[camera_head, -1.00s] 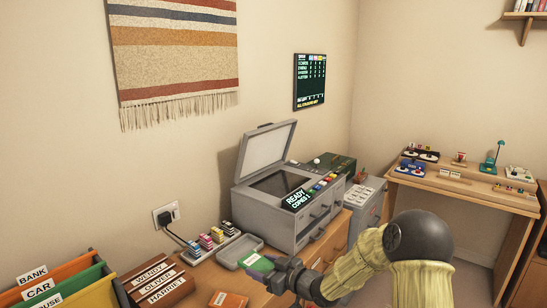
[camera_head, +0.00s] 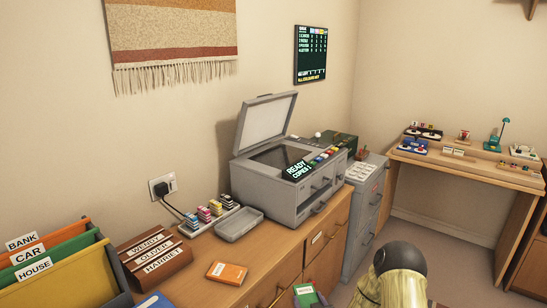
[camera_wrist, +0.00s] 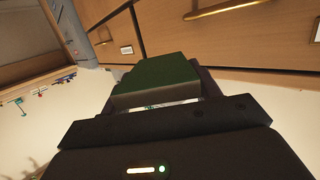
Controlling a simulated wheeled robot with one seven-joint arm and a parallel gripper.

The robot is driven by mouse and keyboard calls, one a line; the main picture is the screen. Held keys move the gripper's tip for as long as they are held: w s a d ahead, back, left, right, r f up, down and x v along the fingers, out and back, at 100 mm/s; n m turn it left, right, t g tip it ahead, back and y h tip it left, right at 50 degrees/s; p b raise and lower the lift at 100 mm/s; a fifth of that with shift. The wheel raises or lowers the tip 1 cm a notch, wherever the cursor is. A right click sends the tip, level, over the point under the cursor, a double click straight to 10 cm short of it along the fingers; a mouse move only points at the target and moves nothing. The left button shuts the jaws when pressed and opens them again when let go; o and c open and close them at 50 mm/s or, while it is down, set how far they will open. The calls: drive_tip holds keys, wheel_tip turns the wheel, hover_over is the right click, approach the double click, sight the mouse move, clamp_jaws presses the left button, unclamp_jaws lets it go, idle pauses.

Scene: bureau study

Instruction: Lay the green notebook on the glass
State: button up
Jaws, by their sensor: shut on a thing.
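The green notebook (camera_head: 305,293) is at the bottom edge of the head view, in front of the desk drawers. It also shows in the wrist view (camera_wrist: 158,74), held between the dark fingers. My gripper (camera_wrist: 160,105) is shut on it; in the head view most of the gripper is cut off by the frame edge. The glass (camera_head: 280,156) is the dark panel on top of the grey copier (camera_head: 275,195). The copier lid (camera_head: 266,122) stands raised, and the glass looks bare. The notebook is well apart from the glass, lower and nearer.
On the desk (camera_head: 205,255) are an empty grey tray (camera_head: 240,224), a rack of coloured stamps (camera_head: 208,214), an orange notebook (camera_head: 227,272), name blocks (camera_head: 155,253) and coloured files (camera_head: 50,265). A grey cabinet (camera_head: 362,215) stands right of the copier.

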drive_tip(key=s+d+f+m+h+b, duration=0.2)
drive_tip(key=s+d+f+h, duration=0.15)
drive_tip(key=f, duration=0.45)
wheel_tip(320, 180, up, 23)
drive_tip(key=p, duration=2.3)
drive_tip(key=shift+d+r, duration=0.15)
drive_tip(key=shift+d, duration=0.15)
drive_tip(key=shift+w+y, duration=0.1)
drive_tip(key=shift+y, duration=0.15)
